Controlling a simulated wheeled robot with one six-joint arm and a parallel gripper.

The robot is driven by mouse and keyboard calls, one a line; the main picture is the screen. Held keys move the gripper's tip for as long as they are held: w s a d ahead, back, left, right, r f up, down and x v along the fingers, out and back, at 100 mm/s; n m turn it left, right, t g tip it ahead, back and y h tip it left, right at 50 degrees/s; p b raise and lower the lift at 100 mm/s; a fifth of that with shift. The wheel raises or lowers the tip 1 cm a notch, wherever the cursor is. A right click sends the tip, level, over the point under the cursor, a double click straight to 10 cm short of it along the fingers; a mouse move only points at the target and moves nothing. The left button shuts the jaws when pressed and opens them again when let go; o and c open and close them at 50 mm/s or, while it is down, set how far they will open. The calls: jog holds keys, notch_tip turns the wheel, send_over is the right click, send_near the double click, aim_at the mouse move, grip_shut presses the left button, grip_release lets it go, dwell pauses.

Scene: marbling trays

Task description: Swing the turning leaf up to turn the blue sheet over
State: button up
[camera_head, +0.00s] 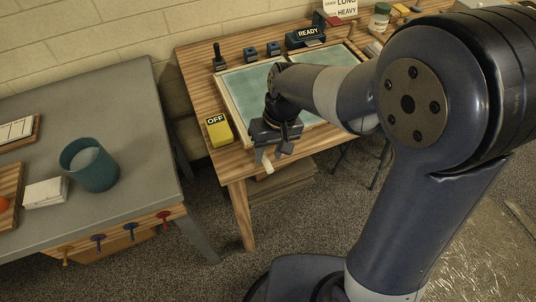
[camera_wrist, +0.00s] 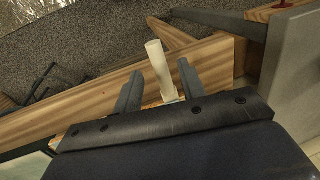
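The blue-green sheet (camera_head: 245,92) lies flat in a pale wooden frame (camera_head: 228,112) on the wooden table, partly hidden behind my arm. A second blue-green area shows in the frame's right part (camera_head: 338,58). I cannot tell which part is the turning leaf. A cream peg-like handle (camera_head: 267,164) sticks out near the table's front edge; it also shows in the wrist view (camera_wrist: 159,68). My gripper (camera_head: 264,155) is at this handle. In the wrist view its fingers (camera_wrist: 159,85) stand on either side of the handle, with gaps visible; the handle's base is hidden.
A yellow box reading OFF (camera_head: 217,130) stands left of the frame. A dark READY sign (camera_head: 307,34) and small dark blocks (camera_head: 262,51) stand behind it. A grey table (camera_head: 130,120) at left carries a teal cup (camera_head: 90,165). Floor shows between the tables.

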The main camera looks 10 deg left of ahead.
jog(key=shift+s+a+f, duration=0.1)
jog(key=shift+a+f, duration=0.05)
jog(key=shift+f, duration=0.75)
jog(key=shift+c, duration=0.2)
grip_shut()
